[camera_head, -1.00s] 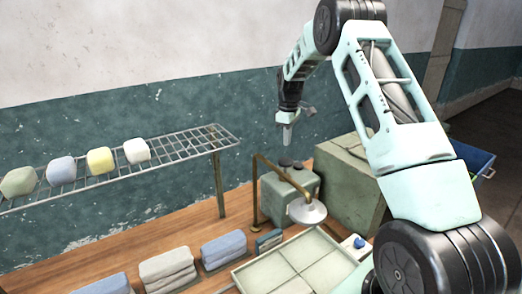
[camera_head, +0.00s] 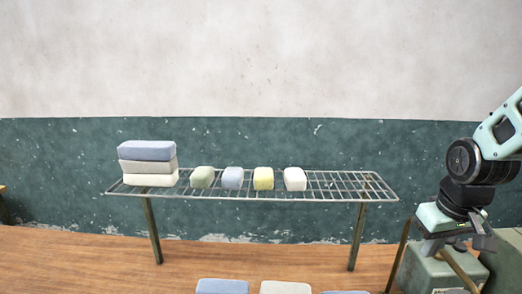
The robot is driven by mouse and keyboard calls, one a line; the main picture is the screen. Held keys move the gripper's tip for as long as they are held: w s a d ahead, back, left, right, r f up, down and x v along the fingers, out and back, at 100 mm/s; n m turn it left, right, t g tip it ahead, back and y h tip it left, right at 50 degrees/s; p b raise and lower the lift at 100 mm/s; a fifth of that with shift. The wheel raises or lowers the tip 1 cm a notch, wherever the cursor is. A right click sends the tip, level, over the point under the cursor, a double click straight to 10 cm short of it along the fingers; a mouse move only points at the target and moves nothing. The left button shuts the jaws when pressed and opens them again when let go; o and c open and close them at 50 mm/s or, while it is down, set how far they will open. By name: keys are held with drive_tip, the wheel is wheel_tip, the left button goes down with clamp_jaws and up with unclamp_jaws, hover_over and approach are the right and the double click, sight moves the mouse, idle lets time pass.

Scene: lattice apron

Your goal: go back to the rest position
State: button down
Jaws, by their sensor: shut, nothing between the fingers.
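My gripper (camera_head: 484,243) is at the right edge of the head view, pointing down, shut and empty. It is in front of a green-grey box-shaped machine with a brass-coloured bar, apart from the rack and its blocks. My arm comes in from the right edge above it.
A wire rack (camera_head: 340,187) stands on the wooden surface (camera_head: 240,262). It bears a stack of folded cloths (camera_head: 147,151) and a row of green, blue, yellow (camera_head: 263,178) and white (camera_head: 295,179) blocks. More cloths show at the bottom edge. The machine (camera_head: 440,275) stands at lower right.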

drive_tip(key=s+a+f+n+g+b, duration=0.1)
drive_tip(key=s+a+f+n+b, duration=0.2)
drive_tip(key=s+a+f+b, duration=0.3)
drive_tip(key=s+a+f+n+g+b, duration=0.1)
drive_tip(key=s+a+f+n+b, duration=0.3)
drive_tip(key=s+a, duration=0.9)
wheel_tip(320, 180, down, 3)
drive_tip(key=a+b, duration=0.1)
drive_tip(key=b, duration=0.3)
drive_tip(key=shift+a+r+y, duration=0.15)
drive_tip(key=shift+a+y, duration=0.25)
idle(0.5)
